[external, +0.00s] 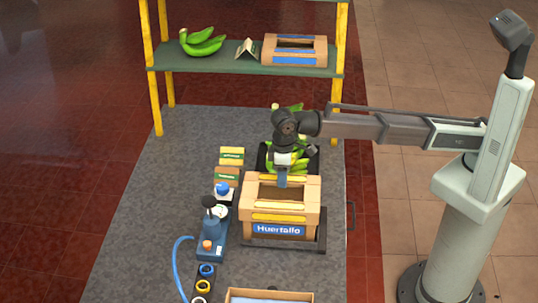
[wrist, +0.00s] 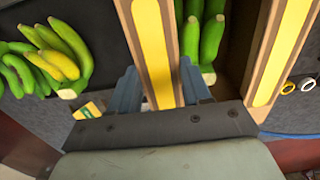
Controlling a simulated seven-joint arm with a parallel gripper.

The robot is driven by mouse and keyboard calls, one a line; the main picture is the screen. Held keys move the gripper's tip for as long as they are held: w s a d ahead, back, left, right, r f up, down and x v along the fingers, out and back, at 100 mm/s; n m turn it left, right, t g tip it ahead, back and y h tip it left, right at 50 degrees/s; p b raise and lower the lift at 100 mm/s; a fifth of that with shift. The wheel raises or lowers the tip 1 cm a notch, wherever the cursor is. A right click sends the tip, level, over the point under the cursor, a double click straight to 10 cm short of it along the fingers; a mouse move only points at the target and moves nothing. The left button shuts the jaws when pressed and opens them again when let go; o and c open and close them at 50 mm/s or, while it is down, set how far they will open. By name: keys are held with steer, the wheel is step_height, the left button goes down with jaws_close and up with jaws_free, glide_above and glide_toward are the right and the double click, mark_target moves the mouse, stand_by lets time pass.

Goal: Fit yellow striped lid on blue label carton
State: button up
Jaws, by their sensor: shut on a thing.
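The yellow striped lid (external: 279,217) is an open wooden-coloured frame with yellow stripes. It lies over the top of the blue label carton (external: 279,231), whose front label reads "Huertallo". My gripper (external: 282,181) points down at the lid's far bar. In the wrist view, my gripper (wrist: 160,88) has one finger on each side of a yellow striped bar of the lid (wrist: 152,45) and is shut on it. Green bananas (wrist: 207,35) show through the lid's opening. I cannot tell whether the lid sits fully flush on the carton.
Bananas (external: 300,160) lie in a dark crate behind the carton. A blue tool (external: 211,238) with a hose and several tape rolls stand to the left, near small cards (external: 230,157). Another box (external: 268,293) is at the front. A shelf (external: 220,58) holds bananas and a blue striped frame (external: 295,50).

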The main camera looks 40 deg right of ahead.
steer(key=o, duration=1)
steer(key=shift+o, duration=0.2)
steer(key=o, duration=0.3)
steer(key=shift+o, duration=0.2)
steer(key=shift+r, duration=1.65)
step_height(320, 180, up, 7)
steer(key=shift+f, duration=0.15)
stand_by(0.7)
stand_by(0.6)
